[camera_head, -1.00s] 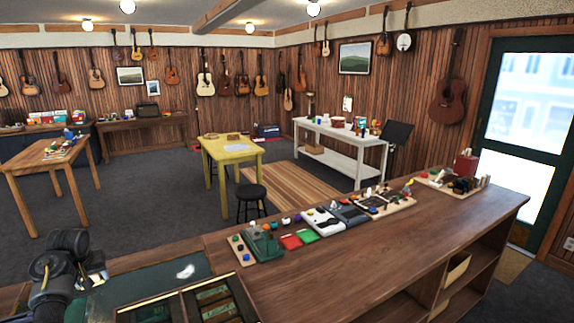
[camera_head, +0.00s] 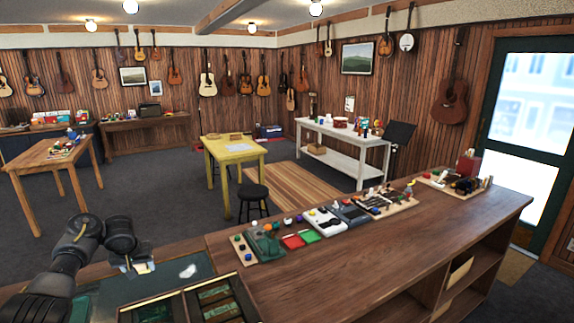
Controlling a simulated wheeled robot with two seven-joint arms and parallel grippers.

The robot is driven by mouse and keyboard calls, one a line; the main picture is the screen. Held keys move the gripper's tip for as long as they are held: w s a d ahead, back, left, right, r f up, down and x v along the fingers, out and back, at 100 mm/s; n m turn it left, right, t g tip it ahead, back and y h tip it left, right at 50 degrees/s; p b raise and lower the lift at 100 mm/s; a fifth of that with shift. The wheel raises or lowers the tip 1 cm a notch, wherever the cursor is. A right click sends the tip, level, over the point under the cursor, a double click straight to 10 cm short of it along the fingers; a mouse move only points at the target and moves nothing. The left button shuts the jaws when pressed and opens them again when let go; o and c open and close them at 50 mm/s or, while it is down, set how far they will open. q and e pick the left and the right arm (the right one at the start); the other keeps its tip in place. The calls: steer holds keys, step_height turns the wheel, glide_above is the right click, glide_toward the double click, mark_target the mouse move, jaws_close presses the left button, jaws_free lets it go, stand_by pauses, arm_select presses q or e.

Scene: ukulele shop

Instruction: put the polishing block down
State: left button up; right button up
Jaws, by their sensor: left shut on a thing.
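My left gripper (camera_head: 134,266) reaches in from the left over the dark green mat (camera_head: 172,270) on the near counter. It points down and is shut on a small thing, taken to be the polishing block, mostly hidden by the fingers. A pale, yellowish bit shows at the fingertips, but I cannot tell if it is the block or part of the gripper. Whether the held thing touches the mat is too small to tell. A crumpled white cloth (camera_head: 188,271) lies on the mat to the right of the gripper. My right gripper is not in view.
Glass-topped compartments (camera_head: 215,300) are set in the counter in front of the mat. A row of small coloured items and trays (camera_head: 325,222) runs along the wooden counter (camera_head: 400,250). The counter's front right top is clear. A yellow table (camera_head: 235,150) stands beyond.

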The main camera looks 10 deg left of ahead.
arm_select(q)
steer(key=s+d+f+m, duration=0.1)
steer(key=s+d, duration=0.2)
steer(key=d, duration=0.5)
steer(key=s+d, duration=0.4)
steer(key=d, duration=0.4)
steer(key=s+d+r+m+h, duration=0.3)
steer(key=d+r+m, duration=0.6)
steer(key=d, duration=0.6)
steer(key=s+m+g+h, duration=0.15)
steer(key=s+m, duration=0.45)
steer(key=s, duration=0.8)
step_height(320, 180, down, 15)
steer(key=b, duration=1.4)
steer(key=shift+r+h, duration=0.15)
steer(key=shift+h, duration=0.3)
